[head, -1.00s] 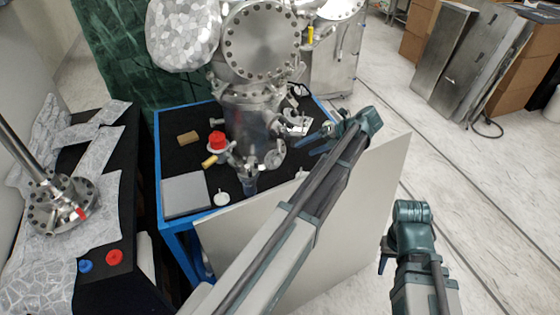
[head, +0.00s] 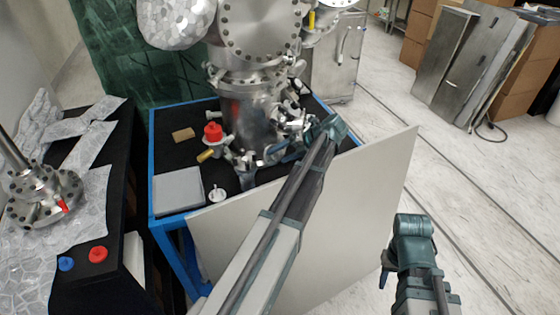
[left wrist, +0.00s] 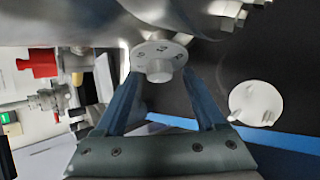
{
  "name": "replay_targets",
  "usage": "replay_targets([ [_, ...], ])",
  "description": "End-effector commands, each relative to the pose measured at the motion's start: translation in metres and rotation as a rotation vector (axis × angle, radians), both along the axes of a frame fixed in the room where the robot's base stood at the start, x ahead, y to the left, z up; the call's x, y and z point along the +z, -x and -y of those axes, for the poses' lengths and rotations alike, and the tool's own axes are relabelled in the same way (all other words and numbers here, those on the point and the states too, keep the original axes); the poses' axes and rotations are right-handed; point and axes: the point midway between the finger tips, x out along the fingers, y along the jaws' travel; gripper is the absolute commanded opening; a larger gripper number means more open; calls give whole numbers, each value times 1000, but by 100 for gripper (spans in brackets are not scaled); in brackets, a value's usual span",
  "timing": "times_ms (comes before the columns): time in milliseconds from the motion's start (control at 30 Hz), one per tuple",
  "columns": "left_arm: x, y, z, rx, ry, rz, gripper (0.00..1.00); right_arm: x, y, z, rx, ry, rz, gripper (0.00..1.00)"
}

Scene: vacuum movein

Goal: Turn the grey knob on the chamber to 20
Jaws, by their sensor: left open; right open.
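The silver chamber (head: 232,115) stands on a black-topped blue table. In the left wrist view, the grey knob (left wrist: 158,66) is a round dial with a central hub on the chamber's underside. My left gripper (head: 276,155) is open close to the chamber. In the left wrist view its two blue fingers (left wrist: 161,82) reach up on either side of the knob's hub, and contact cannot be told. In the head view the knob cannot be made out. My right gripper (head: 384,274) is open and empty, away from the table.
A red-capped valve (head: 212,132) and a brass fitting (head: 206,155) sit left of the chamber. A white round part (head: 218,194) and a grey plate (head: 178,190) lie on the table. A large pale panel (head: 365,195) stands along the table's right side.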

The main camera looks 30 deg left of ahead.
Motion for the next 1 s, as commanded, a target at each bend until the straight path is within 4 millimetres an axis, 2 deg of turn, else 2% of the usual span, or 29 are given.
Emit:
replay_targets([
  [400,-4,1,-5,0,0,0,72,-4,0,0,0,0,0,42],
  [800,-4,1,-4,0,0,0,0,-4,0,0,0,0,0,42],
  [1000,-7,0,-4,-10,-13,-24,0,-10,0,0,0,0,0,42],
])
